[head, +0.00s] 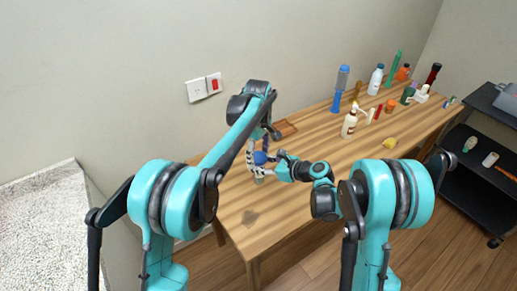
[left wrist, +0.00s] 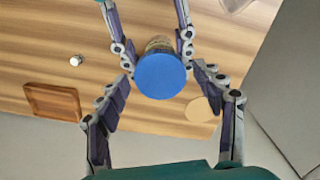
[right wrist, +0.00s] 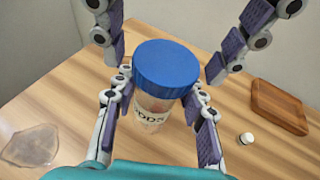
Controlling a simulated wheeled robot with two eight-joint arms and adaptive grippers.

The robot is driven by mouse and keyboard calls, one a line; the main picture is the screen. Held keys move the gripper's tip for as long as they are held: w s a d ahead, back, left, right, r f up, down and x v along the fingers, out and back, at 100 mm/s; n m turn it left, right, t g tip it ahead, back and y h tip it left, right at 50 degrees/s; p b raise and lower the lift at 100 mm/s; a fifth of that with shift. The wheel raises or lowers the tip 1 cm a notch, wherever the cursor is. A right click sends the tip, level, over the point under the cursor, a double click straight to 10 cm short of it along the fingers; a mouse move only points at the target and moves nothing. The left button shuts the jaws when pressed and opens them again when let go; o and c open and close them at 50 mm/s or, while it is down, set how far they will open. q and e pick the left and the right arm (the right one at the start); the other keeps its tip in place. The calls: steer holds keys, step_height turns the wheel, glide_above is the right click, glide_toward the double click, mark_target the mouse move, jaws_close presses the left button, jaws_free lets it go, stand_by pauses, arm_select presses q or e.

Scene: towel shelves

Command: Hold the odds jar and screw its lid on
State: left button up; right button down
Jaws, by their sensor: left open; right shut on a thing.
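The odds jar (right wrist: 153,112) is clear with a label partly reading "ODDS" and stands upright over the table. Its blue lid (right wrist: 166,68) sits on top of the jar; I cannot tell how tightly. The lid also shows in the left wrist view (left wrist: 160,75) and in the head view (head: 260,158). My right gripper (right wrist: 155,108) is shut on the jar's body below the lid. My left gripper (left wrist: 163,90) is open, above the jar, with its fingers spread on either side of the lid, apparently not touching it. The jar's base is mostly hidden.
A wooden tray (right wrist: 280,105) and a small white-topped item (right wrist: 246,138) lie beside the jar. A translucent flat piece (right wrist: 32,146) lies on the table's near part. A black cart (head: 480,150) stands past the table.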

arm_select(q)
steer(key=shift+c, duration=0.4)
steer(key=c, duration=1.2)
steer(key=shift+o, duration=0.2)
steer(key=shift+m, duration=1.6)
steer(key=o, duration=1.3)
steer(key=shift+r, duration=2.25)
steer(key=shift+c, duration=0.3)
